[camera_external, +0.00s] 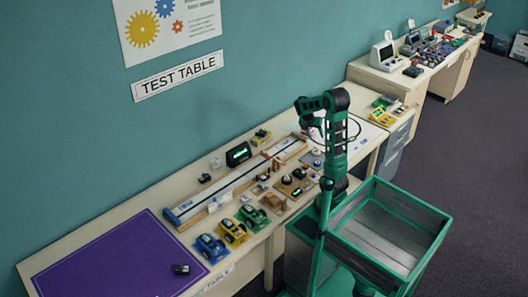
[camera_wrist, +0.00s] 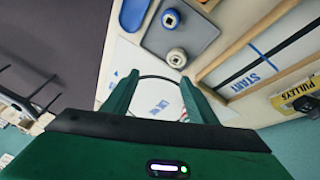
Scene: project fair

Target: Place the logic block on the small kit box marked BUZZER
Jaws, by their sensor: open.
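In the wrist view my gripper (camera_wrist: 160,98) has its two green fingers apart, with nothing held between them. It points down over a white sheet (camera_wrist: 118,68) with blue print. In the external view my arm's end (camera_external: 309,108) hangs over the right part of the test table; its fingers are too small to make out. I cannot pick out the logic block among the small parts on the tables. No marking BUZZER is readable, so I cannot tell which box is the BUZZER kit box.
A grey tray (camera_wrist: 153,40) with two round parts lies beside the sheet. A wooden-edged START track (camera_wrist: 262,60) and a yellow PULLEYS box (camera_wrist: 298,93) are to the right. A purple mat (camera_external: 120,258) is mostly bare. Yellow boxes (camera_external: 381,117) stand right of my arm.

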